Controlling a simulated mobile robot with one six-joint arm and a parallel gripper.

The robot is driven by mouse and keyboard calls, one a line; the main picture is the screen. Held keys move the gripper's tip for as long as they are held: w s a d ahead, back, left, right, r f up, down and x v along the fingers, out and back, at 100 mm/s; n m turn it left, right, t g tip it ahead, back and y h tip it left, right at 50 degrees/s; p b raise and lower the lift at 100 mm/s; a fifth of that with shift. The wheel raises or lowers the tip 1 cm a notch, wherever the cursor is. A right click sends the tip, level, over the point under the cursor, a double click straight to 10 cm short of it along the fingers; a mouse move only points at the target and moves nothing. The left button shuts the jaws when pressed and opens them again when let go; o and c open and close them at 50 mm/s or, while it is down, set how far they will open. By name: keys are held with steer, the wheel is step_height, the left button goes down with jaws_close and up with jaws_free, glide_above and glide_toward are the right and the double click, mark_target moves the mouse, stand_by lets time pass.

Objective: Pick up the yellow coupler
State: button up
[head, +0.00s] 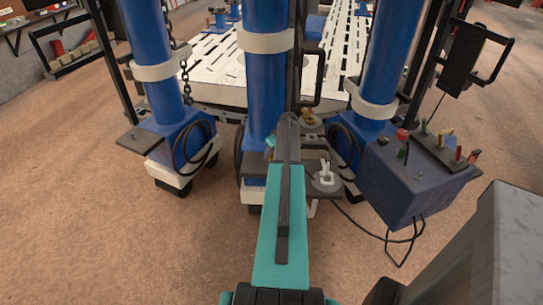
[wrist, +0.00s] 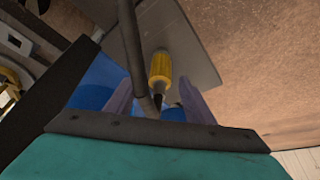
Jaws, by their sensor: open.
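The yellow coupler (wrist: 160,68) shows in the wrist view as a ribbed yellow cylinder with a dark, narrower end toward me. It lies against a flat grey plate (wrist: 186,42). My gripper (wrist: 157,88) is open, with one pale purple finger on each side of the coupler's line. The coupler appears a little beyond the fingertips, and I see no contact. A dark rod crosses the view just left of the coupler. In the head view my teal arm hides most of the gripper, and I cannot make out the coupler there.
Blue columns (head: 265,85) with pale collars stand around the arm's end. A white slotted table (head: 215,75) lies behind them. A blue control box (head: 400,185) with coloured levers stands at right, its cables hanging down. A small grey shelf (head: 325,185) holds a white fitting. Brown floor is clear at left.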

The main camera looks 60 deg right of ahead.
steer(key=shift+x, duration=0.85)
jaws_close()
steer(key=shift+r, duration=0.15)
steer(key=shift+r, duration=0.8)
steer(key=shift+b+v, duration=0.6)
steer(key=shift+v, duration=0.35)
steer(key=s+r+b, duration=0.1)
steer(key=s+b, duration=0.1)
steer(key=s, duration=1.3)
steer(key=shift+s+d+r+b, duration=0.15)
steer(key=shift+d+r+b, duration=0.05)
steer(key=shift+d+b, duration=0.2)
